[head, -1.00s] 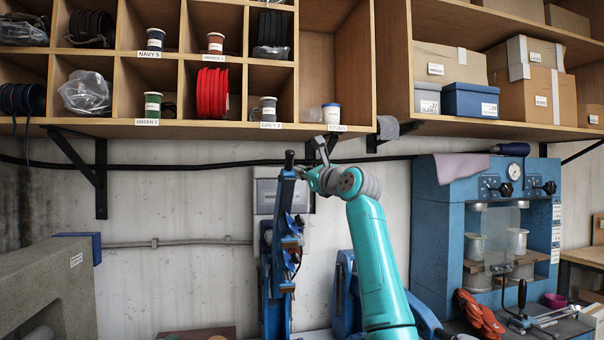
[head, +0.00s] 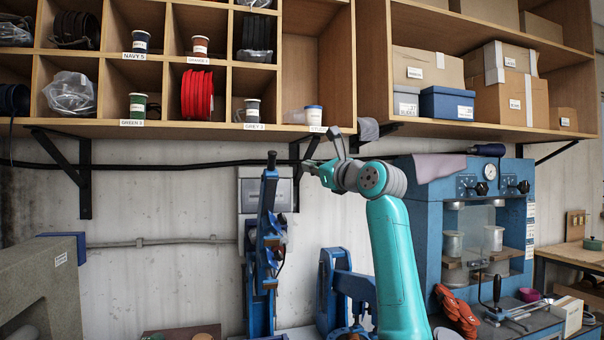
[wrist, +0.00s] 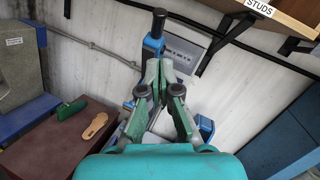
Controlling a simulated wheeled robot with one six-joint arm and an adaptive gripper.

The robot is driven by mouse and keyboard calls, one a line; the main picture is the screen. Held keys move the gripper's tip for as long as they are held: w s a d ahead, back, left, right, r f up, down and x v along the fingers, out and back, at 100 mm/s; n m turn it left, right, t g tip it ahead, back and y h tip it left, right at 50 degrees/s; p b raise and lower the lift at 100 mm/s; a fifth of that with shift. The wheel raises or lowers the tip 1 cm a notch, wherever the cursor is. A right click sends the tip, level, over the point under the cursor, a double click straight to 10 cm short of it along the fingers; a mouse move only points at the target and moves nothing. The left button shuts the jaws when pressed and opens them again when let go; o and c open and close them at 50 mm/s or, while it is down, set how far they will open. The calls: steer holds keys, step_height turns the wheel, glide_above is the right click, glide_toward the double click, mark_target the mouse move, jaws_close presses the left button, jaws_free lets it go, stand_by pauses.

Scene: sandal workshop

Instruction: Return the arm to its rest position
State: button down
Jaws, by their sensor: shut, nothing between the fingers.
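My gripper (wrist: 159,75) shows in the wrist view with its two green-grey fingers brought together at the tips and nothing between them. In the head view my teal arm (head: 398,265) rises from the lower right, and its wrist end (head: 345,176) points left, just below the shelf. The fingers are hard to make out in the head view. A blue upright press (head: 266,240) stands behind and left of the wrist end. In the wrist view the press top (wrist: 154,38) lies beyond the fingertips; I cannot tell the exact gap.
The wooden shelf (head: 215,130) with labelled cups and spools overhangs the wrist. A blue press with a gauge (head: 420,220) stands to the right. A tan sole (wrist: 95,127) and a green piece (wrist: 72,108) lie on a brown surface (wrist: 45,145) at lower left. Bare wall (head: 150,275) shows left.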

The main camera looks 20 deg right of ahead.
step_height(320, 180, down, 36)
steer(key=s+n+h, duration=0.2)
steer(key=n+h, duration=0.1)
steer(key=n, duration=0.1)
steer(key=s+a+f+n+h, duration=0.1)
steer(key=s+f+n, duration=0.1)
steer(key=s+f, duration=0.55)
steer(key=s+f+n+g+h, duration=0.15)
steer(key=s+f, duration=0.25)
steer(key=f, duration=0.6)
steer(key=s+a+f+n, duration=0.1)
steer(key=s+f+n, duration=0.1)
steer(key=s+f, duration=0.55)
steer(key=s+a+f+n+g+h, duration=0.1)
steer(key=s+f+n, duration=0.4)
steer(key=s, duration=0.8)
steer(key=s+a+f+n, duration=0.1)
steer(key=s+f+n, duration=0.2)
steer(key=s+f, duration=0.75)
steer(key=s+r+n, duration=0.3)
steer(key=s, duration=0.6)
steer(key=s+a+r+n+g, duration=0.1)
steer(key=s+r+n, duration=0.2)
steer(key=s, duration=0.6)
steer(key=s+r+n, duration=0.4)
steer(key=s, duration=0.5)
steer(key=shift+a+r, duration=0.4)
